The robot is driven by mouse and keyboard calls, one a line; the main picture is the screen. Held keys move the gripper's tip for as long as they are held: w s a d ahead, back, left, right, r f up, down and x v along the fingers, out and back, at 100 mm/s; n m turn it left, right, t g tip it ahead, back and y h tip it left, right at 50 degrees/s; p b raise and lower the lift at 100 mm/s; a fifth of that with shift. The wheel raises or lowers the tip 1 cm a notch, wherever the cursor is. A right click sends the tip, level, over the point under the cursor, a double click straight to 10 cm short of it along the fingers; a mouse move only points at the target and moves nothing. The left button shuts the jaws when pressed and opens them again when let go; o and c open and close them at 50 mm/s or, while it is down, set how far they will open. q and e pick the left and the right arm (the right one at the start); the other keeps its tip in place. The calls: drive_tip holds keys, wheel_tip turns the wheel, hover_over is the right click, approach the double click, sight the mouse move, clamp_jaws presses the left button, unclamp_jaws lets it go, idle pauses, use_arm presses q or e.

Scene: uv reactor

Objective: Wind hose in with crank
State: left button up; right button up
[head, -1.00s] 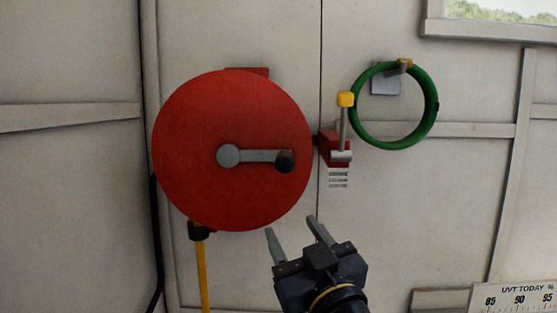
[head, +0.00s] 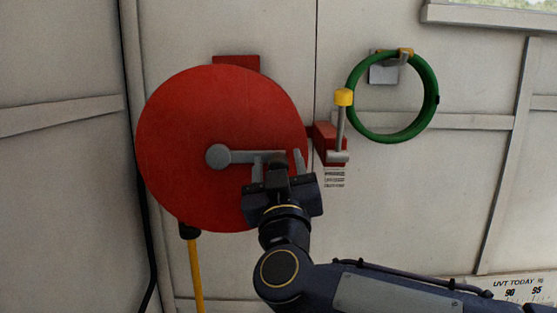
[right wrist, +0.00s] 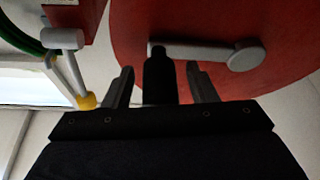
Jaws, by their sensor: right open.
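The red hose reel (head: 185,110) is on the wall at the left in the head view. Its grey crank arm (head: 235,157) points right from the hub. The black crank knob (right wrist: 158,75) shows in the right wrist view between the two fingers, with a gap on each side; in the head view my gripper mostly hides it. My right gripper (head: 278,165) is open around the knob, in front of the reel. My left gripper is not in view.
Right of the reel are a red bracket (head: 325,143) and a grey lever with a yellow knob (head: 343,97). A green hose ring (head: 437,100) hangs on a wall hook further right. A black cable (head: 150,240) runs down the left corner. A UVT gauge (head: 515,285) is at lower right.

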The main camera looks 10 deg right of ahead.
drive_tip(key=shift+w, duration=0.1)
clamp_jaws()
idle(0.3)
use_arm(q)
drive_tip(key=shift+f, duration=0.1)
use_arm(e)
drive_tip(key=shift+f, duration=0.1)
